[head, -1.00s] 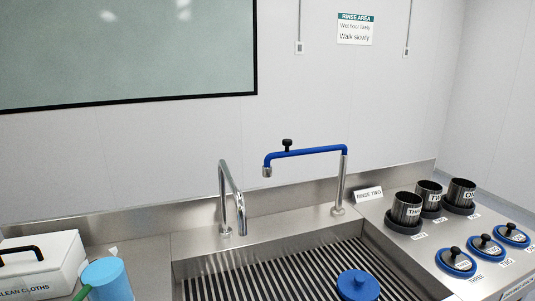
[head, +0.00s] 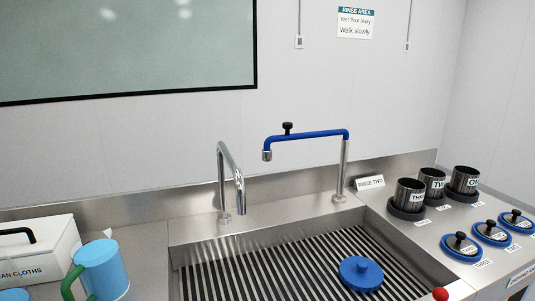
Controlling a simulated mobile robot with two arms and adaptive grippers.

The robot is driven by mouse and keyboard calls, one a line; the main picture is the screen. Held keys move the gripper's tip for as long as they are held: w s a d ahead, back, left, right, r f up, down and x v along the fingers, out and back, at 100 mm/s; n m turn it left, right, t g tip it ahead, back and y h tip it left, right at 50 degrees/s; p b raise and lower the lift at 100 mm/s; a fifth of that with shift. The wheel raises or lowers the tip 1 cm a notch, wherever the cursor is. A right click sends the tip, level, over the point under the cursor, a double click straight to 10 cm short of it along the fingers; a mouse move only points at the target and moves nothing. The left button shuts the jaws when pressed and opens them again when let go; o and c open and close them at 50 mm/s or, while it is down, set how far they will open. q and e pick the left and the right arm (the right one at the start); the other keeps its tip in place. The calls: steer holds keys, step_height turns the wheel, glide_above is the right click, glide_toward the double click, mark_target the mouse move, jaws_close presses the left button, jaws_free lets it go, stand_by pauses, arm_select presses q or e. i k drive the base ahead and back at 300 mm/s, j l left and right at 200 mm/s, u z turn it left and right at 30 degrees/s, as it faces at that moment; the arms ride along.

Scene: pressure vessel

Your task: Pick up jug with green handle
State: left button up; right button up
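The jug with the green handle (head: 103,267) is light blue and stands upright at the lower left of the head view, on the steel counter left of the sink. Its green handle (head: 70,283) is on its left side, and its base is near the bottom edge of the picture. Neither of my grippers shows in this view.
A white clean cloths box (head: 48,250) stands left of the jug. Another light blue object (head: 14,295) is cut off at the bottom left corner. The slatted sink (head: 250,265), with a blue lid (head: 361,272), lies to the right, with two taps behind.

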mark_target(98, 259)
steer(key=k+u, duration=0.1)
steer(key=u, duration=1.55)
